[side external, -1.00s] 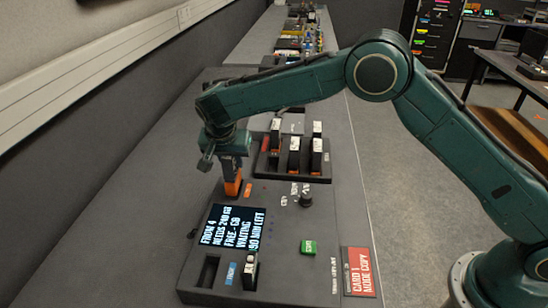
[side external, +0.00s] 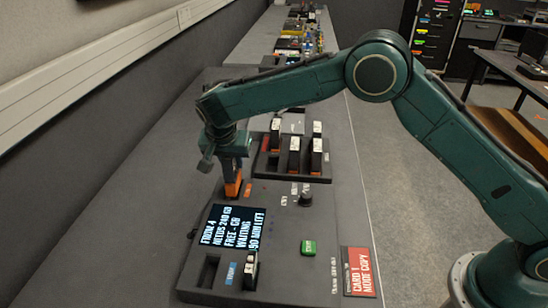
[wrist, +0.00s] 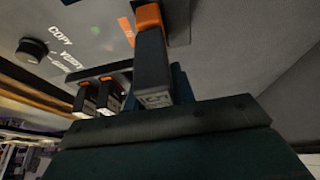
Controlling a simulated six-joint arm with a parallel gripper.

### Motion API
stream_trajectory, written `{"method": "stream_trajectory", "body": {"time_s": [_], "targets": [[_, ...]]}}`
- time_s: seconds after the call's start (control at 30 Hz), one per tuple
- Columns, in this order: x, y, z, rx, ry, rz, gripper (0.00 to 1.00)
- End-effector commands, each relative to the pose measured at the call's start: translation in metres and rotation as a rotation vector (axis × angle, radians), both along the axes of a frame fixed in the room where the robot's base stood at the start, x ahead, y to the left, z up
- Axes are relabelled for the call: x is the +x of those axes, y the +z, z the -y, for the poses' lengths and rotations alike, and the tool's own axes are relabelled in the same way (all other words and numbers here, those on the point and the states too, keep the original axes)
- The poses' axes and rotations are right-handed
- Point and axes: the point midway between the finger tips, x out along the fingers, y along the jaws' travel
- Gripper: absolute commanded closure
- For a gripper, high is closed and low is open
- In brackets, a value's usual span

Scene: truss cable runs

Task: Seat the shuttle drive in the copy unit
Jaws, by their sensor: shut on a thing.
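The shuttle drive (side external: 233,187) is a dark block with an orange lower end. My gripper (side external: 230,168) is shut on it above the far left part of the copy unit (side external: 275,215). In the wrist view the drive (wrist: 152,65) points its orange end at the panel, beside a dark opening (wrist: 179,20). I cannot tell whether that end is inside the opening or just over it. The unit's screen (side external: 234,227) shows lines including "WAITING" and "90 MIN LEFT". My jaws are largely hidden in both views.
A dark rack (side external: 310,178) behind holds several upright drives. Near the front are an empty slot (side external: 208,271) and an upright card-like piece (side external: 250,270).

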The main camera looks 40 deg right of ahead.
Motion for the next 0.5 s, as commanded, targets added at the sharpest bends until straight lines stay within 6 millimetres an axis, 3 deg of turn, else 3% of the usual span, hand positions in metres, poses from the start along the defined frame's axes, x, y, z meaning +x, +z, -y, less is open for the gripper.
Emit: {"method": "stream_trajectory", "body": {"time_s": [0.5], "targets": [[0.0005,-0.0065,-0.0001,0.001,0.000,0.002,1.00]]}}
